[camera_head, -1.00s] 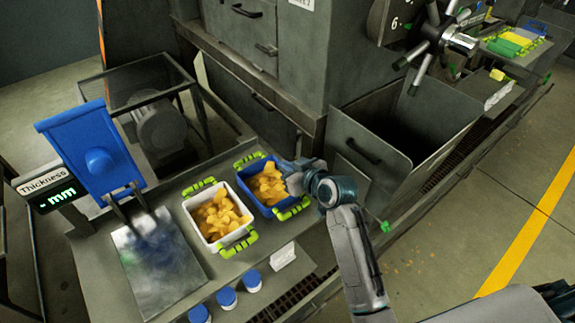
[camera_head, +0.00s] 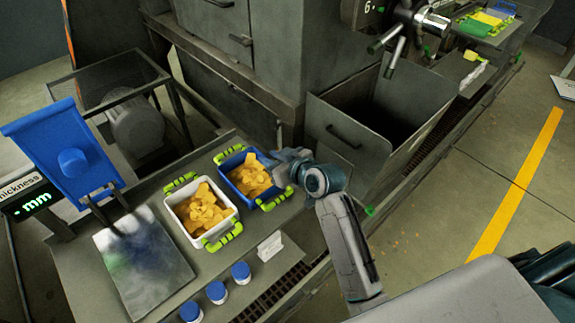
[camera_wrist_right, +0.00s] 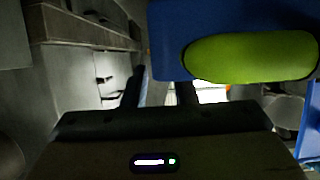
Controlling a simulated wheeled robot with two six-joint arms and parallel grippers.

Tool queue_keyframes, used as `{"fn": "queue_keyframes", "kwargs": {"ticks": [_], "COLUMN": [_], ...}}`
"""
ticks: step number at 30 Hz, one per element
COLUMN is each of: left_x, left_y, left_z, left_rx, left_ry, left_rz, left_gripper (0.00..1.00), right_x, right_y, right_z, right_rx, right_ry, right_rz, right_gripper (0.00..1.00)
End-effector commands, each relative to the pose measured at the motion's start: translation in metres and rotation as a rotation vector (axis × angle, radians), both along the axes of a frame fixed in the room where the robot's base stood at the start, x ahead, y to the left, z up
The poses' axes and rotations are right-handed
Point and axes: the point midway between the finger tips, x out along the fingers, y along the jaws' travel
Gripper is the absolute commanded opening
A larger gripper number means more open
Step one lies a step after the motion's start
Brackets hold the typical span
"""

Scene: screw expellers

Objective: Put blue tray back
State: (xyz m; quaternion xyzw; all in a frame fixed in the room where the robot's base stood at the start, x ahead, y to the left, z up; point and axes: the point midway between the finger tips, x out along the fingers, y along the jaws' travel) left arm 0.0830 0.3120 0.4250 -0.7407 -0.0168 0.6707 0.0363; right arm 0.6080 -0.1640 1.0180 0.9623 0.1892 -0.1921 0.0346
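The blue tray (camera_head: 263,202) with bright green handles holds yellow-orange chips and stands on the grey table, right of a similar white tray (camera_head: 222,228). My right gripper (camera_head: 278,170) is at the blue tray's right side, by its rim; the arm partly hides that side. In the right wrist view, the tray's blue wall (camera_wrist_right: 168,62) and green handle (camera_wrist_right: 250,57) fill the upper right, close to the fingers. The two dark fingers (camera_wrist_right: 162,92) are apart with a bright gap between them. Whether they touch the tray is unclear. My left gripper is out of view.
Blue-capped jars (camera_head: 217,292) and a small white card (camera_head: 270,246) are at the table's front. A blue-backed thickness gauge (camera_head: 62,150) is at left. An open grey bin (camera_head: 340,140) of the machine stands right of the tray. Floor at right is clear.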

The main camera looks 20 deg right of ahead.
Motion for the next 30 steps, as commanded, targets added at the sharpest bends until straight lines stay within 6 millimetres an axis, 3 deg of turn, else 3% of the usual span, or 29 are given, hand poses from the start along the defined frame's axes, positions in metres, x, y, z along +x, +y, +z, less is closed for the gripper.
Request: {"fn": "queue_keyframes", "kwargs": {"ticks": [6,13,19,30], "left_x": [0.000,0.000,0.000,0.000], "left_y": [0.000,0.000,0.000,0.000], "left_z": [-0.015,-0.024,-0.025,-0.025], "left_rx": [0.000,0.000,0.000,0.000], "left_ry": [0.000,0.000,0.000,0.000], "left_rz": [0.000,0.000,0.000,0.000], "left_gripper": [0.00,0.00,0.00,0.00], "right_x": [-0.041,-0.075,-0.086,-0.087], "right_y": [-0.017,-0.031,-0.035,-0.035], "right_z": [0.014,0.031,0.037,0.038], "right_rx": [-0.004,-0.003,0.000,0.001], "right_ry": [-0.002,-0.001,0.001,0.001], "right_rz": [0.001,0.002,0.001,0.001], "right_gripper": [0.25,0.25,0.25,0.25]}}
